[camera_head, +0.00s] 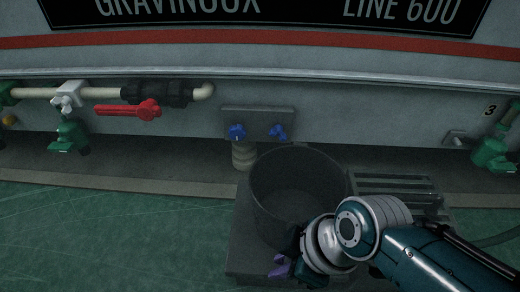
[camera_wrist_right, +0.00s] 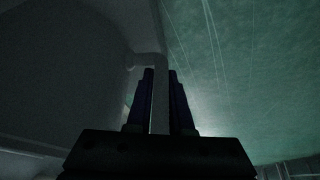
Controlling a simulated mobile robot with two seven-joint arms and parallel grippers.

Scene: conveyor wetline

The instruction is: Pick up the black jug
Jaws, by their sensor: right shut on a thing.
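The black jug (camera_head: 268,205), a large open dark vessel, stands upright in the middle of the head view, with its empty inside showing. My right gripper (camera_head: 282,264) is at the jug's near side, partly hidden by my own wrist. In the right wrist view, the two dark fingers of the right gripper (camera_wrist_right: 161,82) are on either side of the jug's upright handle (camera_wrist_right: 161,105) and shut on it. The jug's body (camera_wrist_right: 65,75) fills the left of that view. My left gripper is in neither view.
The jug is over a dark platform (camera_head: 247,250), in front of two blue taps (camera_head: 237,131) on a wall panel. A slatted grate (camera_head: 392,184) lies to the right. Pipes with a red lever (camera_head: 128,109) run at left. Green floor (camera_head: 110,240) is clear at left.

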